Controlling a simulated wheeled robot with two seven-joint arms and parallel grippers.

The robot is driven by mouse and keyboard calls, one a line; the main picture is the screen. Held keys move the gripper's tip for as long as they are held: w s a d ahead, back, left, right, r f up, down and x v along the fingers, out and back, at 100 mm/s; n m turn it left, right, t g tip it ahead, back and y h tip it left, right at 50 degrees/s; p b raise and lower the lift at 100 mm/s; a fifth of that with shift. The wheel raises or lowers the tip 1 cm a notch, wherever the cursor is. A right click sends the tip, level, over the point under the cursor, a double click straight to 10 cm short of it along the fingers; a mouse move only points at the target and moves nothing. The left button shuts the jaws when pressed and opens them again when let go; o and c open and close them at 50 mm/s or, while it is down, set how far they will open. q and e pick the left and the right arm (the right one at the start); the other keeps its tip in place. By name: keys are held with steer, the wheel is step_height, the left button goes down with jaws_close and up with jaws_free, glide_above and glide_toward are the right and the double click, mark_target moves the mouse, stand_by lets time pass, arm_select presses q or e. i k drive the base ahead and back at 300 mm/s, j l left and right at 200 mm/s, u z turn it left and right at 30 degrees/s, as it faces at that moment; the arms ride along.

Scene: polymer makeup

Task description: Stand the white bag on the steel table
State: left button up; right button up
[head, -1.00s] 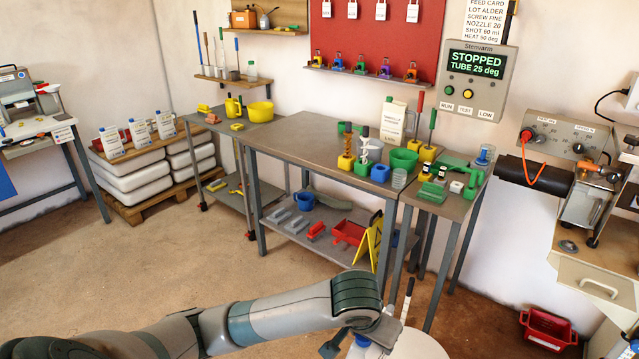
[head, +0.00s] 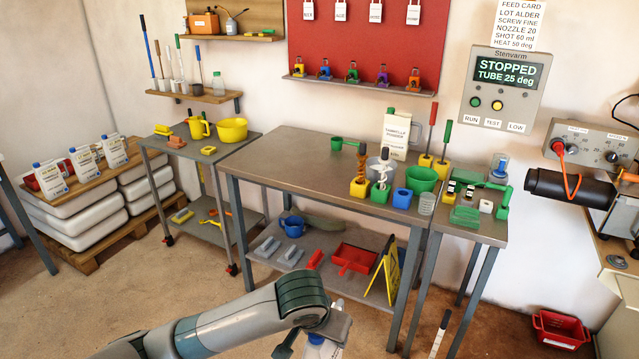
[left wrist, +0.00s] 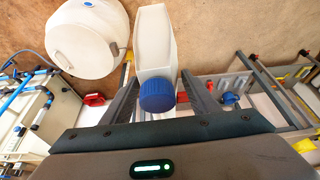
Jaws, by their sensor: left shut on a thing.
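My left gripper (head: 318,330) is low at the bottom of the head view, in front of the steel table (head: 290,152) and below its top. In the left wrist view its two fingers (left wrist: 160,92) are shut on a white bag (left wrist: 154,45) with a blue cap (left wrist: 157,95), one finger on each side. In the head view only a small part of the bag (head: 322,349) shows below my wrist; the rest is hidden or out of frame. The left and front part of the tabletop is bare. My right gripper is not in view.
Similar white bags (head: 84,163) stand on the pallet stack at left.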

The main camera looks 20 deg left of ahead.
mark_target(326, 177)
steer(key=i+j, duration=0.4)
steer(key=j, duration=0.15)
steer(key=i+j, duration=0.85)
steer(key=j, duration=0.3)
